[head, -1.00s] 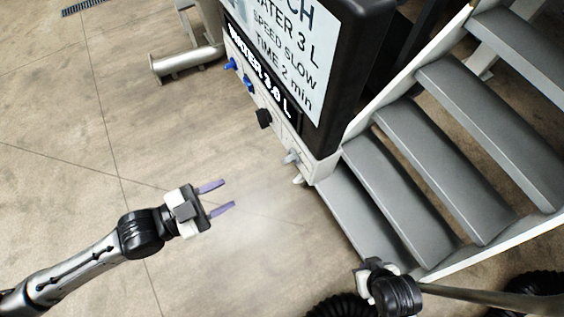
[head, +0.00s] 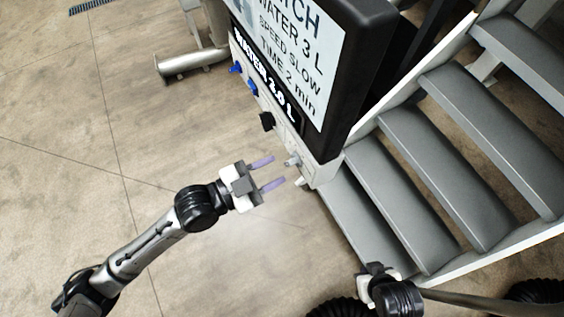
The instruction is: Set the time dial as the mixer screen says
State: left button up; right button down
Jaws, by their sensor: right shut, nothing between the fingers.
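The mixer screen (head: 285,50) reads WATER 3 L, SPEED SLOW, TIME 2 min, with its top line partly cut off. Below it a dark display strip (head: 266,78) shows WATER 3.0 L. On the panel's edge are two blue knobs (head: 252,87), a black knob (head: 267,121) and a light grey knob (head: 292,160); I cannot read which is the time dial. My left gripper (head: 268,172) is open and empty, its purple fingers pointing at the grey knob, just short of it. My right gripper (head: 372,268) is shut and empty, low by the steps.
Grey steps (head: 400,215) with a pale side rail rise right of the mixer panel. The floor (head: 90,150) on the left is clear. Black ribbed hoses (head: 335,306) lie along the bottom edge.

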aim_at(292, 162)
pick_arm(q)
jog(key=shift+x, duration=1.45)
jog(key=shift+c, duration=0.3)
grip_shut()
